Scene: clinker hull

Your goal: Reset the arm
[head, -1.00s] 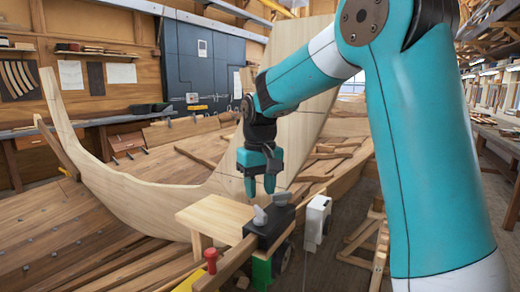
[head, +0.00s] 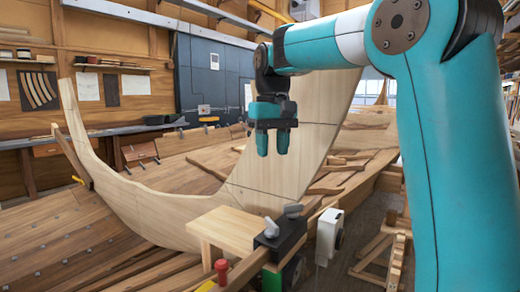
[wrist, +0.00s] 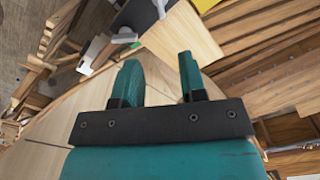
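My gripper (head: 273,143) hangs from my teal arm in the head view, pointing down. It is in front of the pale curved wooden hull piece (head: 300,165), above and apart from the small wooden table (head: 228,228) and the black block with grey levers (head: 280,240). In the wrist view my gripper (wrist: 160,80) shows two teal fingers apart with nothing between them.
A white box (head: 328,236) stands right of the black block. A red knob (head: 222,270) is at the front of the bench. Planks and hull ribs fill the left. A wooden stand (head: 382,250) is at the lower right. The air around my gripper is clear.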

